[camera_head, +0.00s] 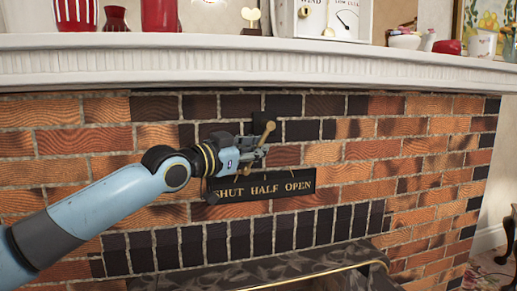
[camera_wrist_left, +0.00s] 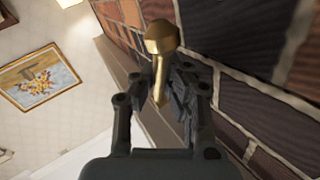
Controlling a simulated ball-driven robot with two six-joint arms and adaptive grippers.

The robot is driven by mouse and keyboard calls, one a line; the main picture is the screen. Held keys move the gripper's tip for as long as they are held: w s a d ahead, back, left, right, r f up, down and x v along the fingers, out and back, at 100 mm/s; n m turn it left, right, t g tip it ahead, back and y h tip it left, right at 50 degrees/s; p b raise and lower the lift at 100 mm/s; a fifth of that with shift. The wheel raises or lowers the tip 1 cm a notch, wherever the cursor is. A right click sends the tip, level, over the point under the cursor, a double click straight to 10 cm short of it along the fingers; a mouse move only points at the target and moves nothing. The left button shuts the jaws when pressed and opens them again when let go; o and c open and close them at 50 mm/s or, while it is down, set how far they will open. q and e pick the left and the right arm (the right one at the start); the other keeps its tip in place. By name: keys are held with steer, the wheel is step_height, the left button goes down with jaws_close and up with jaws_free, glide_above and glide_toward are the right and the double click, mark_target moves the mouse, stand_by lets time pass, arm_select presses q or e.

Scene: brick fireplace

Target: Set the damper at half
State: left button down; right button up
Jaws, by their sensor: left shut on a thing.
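The damper handle (camera_head: 267,132) is a brass lever with a rounded knob, on the brick front below the mantel. Its knob and shaft also show in the left wrist view (camera_wrist_left: 161,42). In the head view the lever leans slightly right of upright. A black label plate (camera_head: 264,187) below it reads SHUT, HALF, OPEN from left to right. My left gripper (camera_head: 258,153) is at the lever, its fingers (camera_wrist_left: 164,85) shut on the shaft below the knob. The gripper hides the lever's lower part and part of the plate's top edge. My right gripper is not in view.
The white mantel shelf (camera_head: 240,62) juts out above my left gripper, with red vases (camera_head: 160,14) and a white clock-like box (camera_head: 322,18) on it. A dark hearth opening edge with a brass rail (camera_head: 320,277) lies below. The brick wall to the right is clear.

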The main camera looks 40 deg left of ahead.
arm_select(q)
steer(key=shift+f, duration=0.2)
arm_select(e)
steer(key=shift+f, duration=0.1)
arm_select(q)
steer(key=shift+w+d+f+n+t+b, duration=0.2)
steer(key=shift+f+n+t+b, duration=0.25)
steer(key=shift+b, duration=0.45)
steer(key=n+t+b, duration=0.1)
steer(key=b, duration=0.1)
steer(key=w+d+n+t+b, duration=0.1)
steer(key=n+t+b, duration=0.1)
steer(key=t+b, duration=0.1)
steer(key=shift+w+d+b, duration=0.25)
steer(key=shift+w+b, duration=0.1)
steer(key=c, duration=1.9)
jaws_free()
steer(key=shift+c, duration=0.2)
steer(key=o, duration=0.6)
steer(key=shift+d+r, duration=0.15)
steer(key=shift+d, duration=0.05)
steer(key=shift+c, duration=0.2)
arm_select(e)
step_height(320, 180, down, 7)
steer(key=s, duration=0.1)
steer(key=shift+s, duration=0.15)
